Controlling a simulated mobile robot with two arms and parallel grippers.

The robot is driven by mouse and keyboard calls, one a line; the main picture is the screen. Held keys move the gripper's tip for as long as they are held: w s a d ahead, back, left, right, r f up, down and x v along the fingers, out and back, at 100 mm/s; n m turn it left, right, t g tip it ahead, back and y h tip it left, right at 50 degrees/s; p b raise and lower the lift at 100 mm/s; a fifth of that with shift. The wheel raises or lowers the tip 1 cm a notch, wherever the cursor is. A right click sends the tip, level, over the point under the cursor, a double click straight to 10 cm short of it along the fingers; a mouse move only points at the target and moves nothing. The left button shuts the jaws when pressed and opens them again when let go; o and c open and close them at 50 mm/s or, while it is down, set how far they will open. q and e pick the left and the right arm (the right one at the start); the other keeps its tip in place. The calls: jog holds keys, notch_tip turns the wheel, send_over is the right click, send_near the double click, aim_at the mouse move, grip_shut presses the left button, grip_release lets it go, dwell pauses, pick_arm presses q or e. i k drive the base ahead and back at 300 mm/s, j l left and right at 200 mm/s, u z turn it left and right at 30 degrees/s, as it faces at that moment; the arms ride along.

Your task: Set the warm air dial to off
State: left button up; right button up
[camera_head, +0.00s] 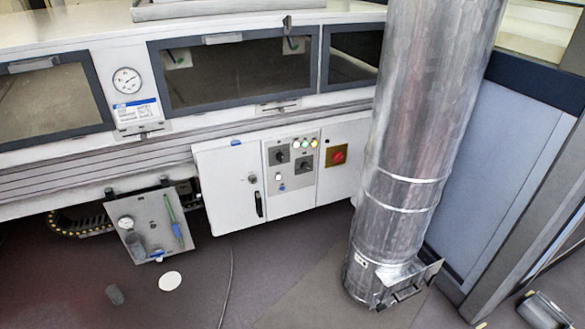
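A grey control panel (291,180) is set in the white lower front of the tunnel, near the middle of the head view. It carries two black rotary knobs, an upper left knob (282,155) and a lower right knob (304,165). Their markings are too small to read, so I cannot tell which is the warm air dial or its setting. Several small lamps (305,143) sit at the panel's top right, some looking lit. A red rotary switch (337,156) on a brownish-yellow plate is to the right. Neither of my grippers is in view.
A large silver duct (415,110) stands right of the panel, reaching the floor. A white cabinet door (228,186) is left of the panel. A round gauge (127,80) is between the windows. A white disc (170,281) lies on the floor. Floor before the panel looks clear.

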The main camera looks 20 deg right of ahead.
aim_at(305, 166)
jog(key=l+z, duration=0.15)
jog(key=z, duration=0.2)
jog(key=i+l+z, duration=0.1)
jog(key=z, duration=0.3)
